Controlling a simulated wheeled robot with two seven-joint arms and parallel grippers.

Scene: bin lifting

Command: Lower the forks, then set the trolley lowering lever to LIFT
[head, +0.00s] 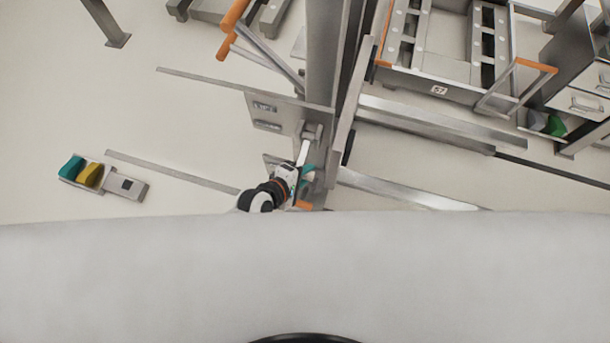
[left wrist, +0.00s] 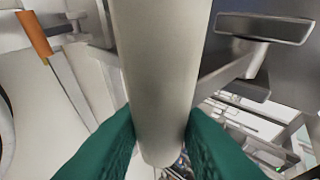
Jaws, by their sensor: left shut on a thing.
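My left gripper (head: 308,174) is beside the trolley's mast (head: 322,60), low in the middle of the head view. In the left wrist view its teal fingers (left wrist: 160,150) are shut on a pale, round lever handle (left wrist: 163,60). In the head view the lever (head: 303,152) runs from a small bracket on the mast down to the gripper. A grey plate (head: 285,112) with two small labels is left of the lever; the labels are too small to read surely. Long metal bars (head: 430,122), which look like the forks, reach right from the mast. My right gripper is not in view.
An orange-ended handle (head: 233,15) is left of the mast. A roller frame (head: 440,50) and a drawer cabinet (head: 580,85) stand at the right. A large pale surface fills the bottom of the head view.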

